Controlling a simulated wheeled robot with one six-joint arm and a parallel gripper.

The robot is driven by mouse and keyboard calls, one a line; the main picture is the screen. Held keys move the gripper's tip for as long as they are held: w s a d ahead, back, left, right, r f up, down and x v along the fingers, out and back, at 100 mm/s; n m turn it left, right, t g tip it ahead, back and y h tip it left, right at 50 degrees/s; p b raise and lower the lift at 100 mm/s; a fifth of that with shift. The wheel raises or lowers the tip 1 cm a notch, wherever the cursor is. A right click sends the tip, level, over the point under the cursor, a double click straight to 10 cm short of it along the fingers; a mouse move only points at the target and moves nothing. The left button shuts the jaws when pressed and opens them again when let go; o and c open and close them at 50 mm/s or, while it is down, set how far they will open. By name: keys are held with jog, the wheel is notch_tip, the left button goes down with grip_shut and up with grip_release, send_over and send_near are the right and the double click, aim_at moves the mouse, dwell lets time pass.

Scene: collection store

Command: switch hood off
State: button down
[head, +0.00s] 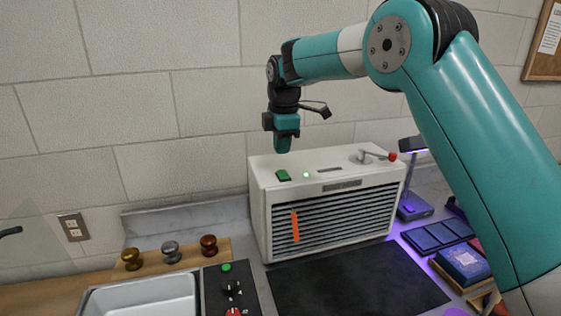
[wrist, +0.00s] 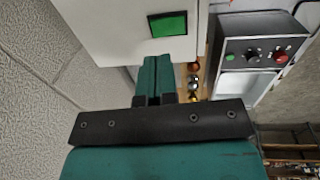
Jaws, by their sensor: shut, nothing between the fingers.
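The hood (head: 325,205) is a cream box with a dark louvred front, standing against the wall; its top also shows in the wrist view (wrist: 110,25). A green rocker switch (head: 283,175) sits at the left of its top, and it shows as a green rectangle in a dark frame in the wrist view (wrist: 168,25). A small green light (head: 306,175) beside the switch is lit. An orange strip (head: 295,226) hangs on the louvres. My gripper (head: 284,150) is shut and empty, pointing down above the hood's top near the switch. Its fingertips in the wrist view (wrist: 155,62) lie just short of the switch.
A lever with a red knob (head: 392,156) is on the hood's right top. A control box (head: 232,290) and a metal basin (head: 145,297) stand front left, with several knobs (head: 170,252) behind. A lit lamp (head: 413,180) stands right. A dark mat (head: 355,285) lies in front.

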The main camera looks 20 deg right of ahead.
aim_at(282, 175)
jog(key=f, duration=0.1)
jog(key=f+p, duration=0.1)
jog(key=f, duration=0.1)
jog(key=f+p, duration=0.1)
jog(key=f, duration=0.1)
jog(key=shift+w+f, duration=0.25)
jog(key=shift+w, duration=0.1)
jog(key=shift+f, duration=0.15)
jog(key=shift+w+d+f, duration=0.1)
jog(key=shift+f, duration=0.2)
jog(key=shift+s+f, duration=0.1)
jog(key=shift+s, duration=0.1)
jog(key=shift+s+b, duration=0.15)
jog(key=shift+b, duration=0.15)
jog(key=shift+s, duration=0.5)
